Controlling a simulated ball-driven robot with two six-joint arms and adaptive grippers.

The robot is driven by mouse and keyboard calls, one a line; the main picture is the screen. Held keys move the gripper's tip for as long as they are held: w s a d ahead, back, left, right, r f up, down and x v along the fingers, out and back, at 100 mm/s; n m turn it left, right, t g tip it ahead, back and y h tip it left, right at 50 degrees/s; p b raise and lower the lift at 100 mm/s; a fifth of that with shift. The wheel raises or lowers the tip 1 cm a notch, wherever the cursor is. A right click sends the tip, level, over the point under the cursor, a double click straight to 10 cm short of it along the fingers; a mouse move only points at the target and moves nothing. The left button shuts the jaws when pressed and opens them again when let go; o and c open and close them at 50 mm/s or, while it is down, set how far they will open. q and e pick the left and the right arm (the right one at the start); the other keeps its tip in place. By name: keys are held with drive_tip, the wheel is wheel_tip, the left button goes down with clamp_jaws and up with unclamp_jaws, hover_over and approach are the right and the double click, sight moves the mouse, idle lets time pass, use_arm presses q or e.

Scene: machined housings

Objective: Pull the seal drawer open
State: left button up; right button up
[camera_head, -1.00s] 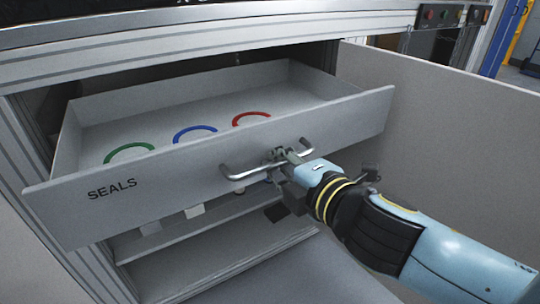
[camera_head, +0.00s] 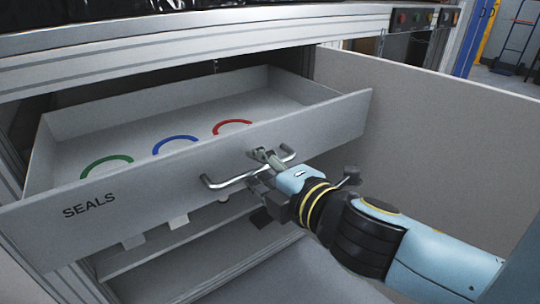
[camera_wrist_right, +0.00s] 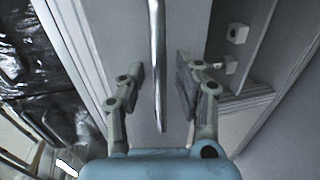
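The grey seal drawer (camera_head: 130,200), marked SEALS, stands pulled out of its cabinet in the head view. Green (camera_head: 107,160), blue (camera_head: 175,143) and red (camera_head: 232,124) rings lie inside it. Its metal bar handle (camera_head: 228,181) is on the front panel. My right gripper (camera_head: 266,158) is at the right part of the handle. In the right wrist view, the open fingers (camera_wrist_right: 160,85) stand on both sides of the handle bar (camera_wrist_right: 158,60), with a gap on each side. My left gripper is not in view.
A shelf (camera_head: 190,243) with small white blocks lies below the drawer. A large grey panel (camera_head: 440,140) stands to the right, behind my right arm. A worktop edge (camera_head: 180,48) runs above the drawer. Coloured buttons (camera_head: 420,18) are at the upper right.

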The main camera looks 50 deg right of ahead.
drive_tip(key=v, duration=1.1)
drive_tip(key=shift+s, duration=0.35)
drive_tip(key=shift+a+r, duration=0.1)
